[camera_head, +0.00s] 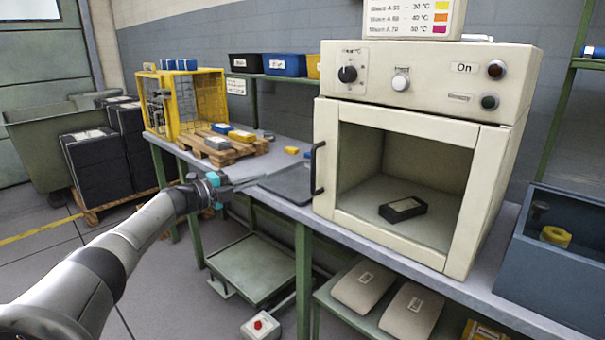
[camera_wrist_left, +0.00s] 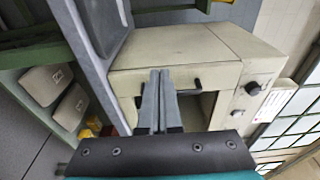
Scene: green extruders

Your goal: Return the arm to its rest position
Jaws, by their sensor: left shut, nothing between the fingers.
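My left arm comes in from the lower left in the head view. Its gripper (camera_head: 236,187) is at the front edge of the workbench, left of the oven, with nothing held. In the left wrist view the two fingers (camera_wrist_left: 158,103) are pressed together and empty, with the oven behind them. The beige oven (camera_head: 418,150) stands on the bench with a black handle (camera_head: 318,168) at its left side. A black box with a pale label (camera_head: 403,208) lies inside on the oven floor. My right gripper is in neither view.
A yellow cage (camera_head: 183,105) and a wooden pallet with small boxes (camera_head: 222,150) stand on the bench's far left. A dark tray (camera_head: 290,184) lies beside the oven. A blue-grey bin (camera_head: 565,262) is at the right. Stacked black crates (camera_head: 97,165) stand on the floor.

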